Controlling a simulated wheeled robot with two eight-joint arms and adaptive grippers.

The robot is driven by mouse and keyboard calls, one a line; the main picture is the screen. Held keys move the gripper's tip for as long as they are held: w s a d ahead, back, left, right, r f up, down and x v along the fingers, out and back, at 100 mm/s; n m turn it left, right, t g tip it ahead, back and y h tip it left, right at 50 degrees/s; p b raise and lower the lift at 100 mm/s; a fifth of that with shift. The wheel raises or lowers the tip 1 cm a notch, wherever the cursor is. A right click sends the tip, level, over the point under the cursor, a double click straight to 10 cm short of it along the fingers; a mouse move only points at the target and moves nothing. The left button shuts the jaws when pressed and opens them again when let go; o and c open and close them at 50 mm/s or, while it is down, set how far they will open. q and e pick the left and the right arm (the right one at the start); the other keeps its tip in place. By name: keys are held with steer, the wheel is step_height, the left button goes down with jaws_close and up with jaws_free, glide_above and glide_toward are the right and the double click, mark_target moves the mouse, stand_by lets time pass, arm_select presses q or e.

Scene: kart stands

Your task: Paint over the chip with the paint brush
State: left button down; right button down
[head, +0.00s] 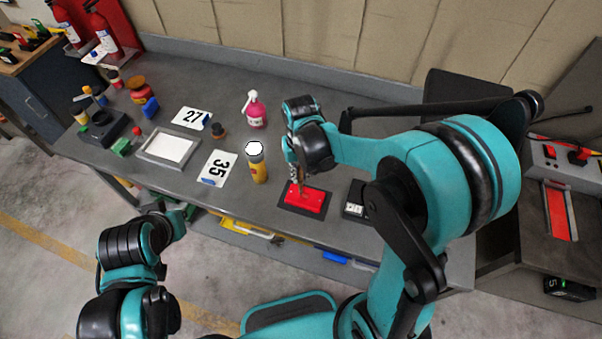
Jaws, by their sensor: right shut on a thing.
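A red panel (313,201) lies on a dark base near the front edge of the grey workbench (345,110). My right gripper (295,172) points down just above the panel's left part. It is shut on a thin, brownish paint brush (301,187), whose lower end is at or just over the red surface; I cannot tell whether it touches. The chip cannot be made out; the gripper and brush cover part of the panel. My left gripper (176,223) is in front of the bench, away from the panel, and its jaws are too unclear to read.
Number cards, a grey tray (148,155) and small jars fill the bench's left. A black box (355,205) lies close right of the panel.

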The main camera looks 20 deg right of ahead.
steer(key=shift+r+p, duration=2.55)
steer(key=shift+r, duration=1)
steer(key=shift+f, duration=0.25)
step_height(320, 180, down, 5)
steer(key=b, duration=0.4)
steer(key=shift+b, duration=0.3)
steer(key=c, duration=2.2)
jaws_free()
jaws_close()
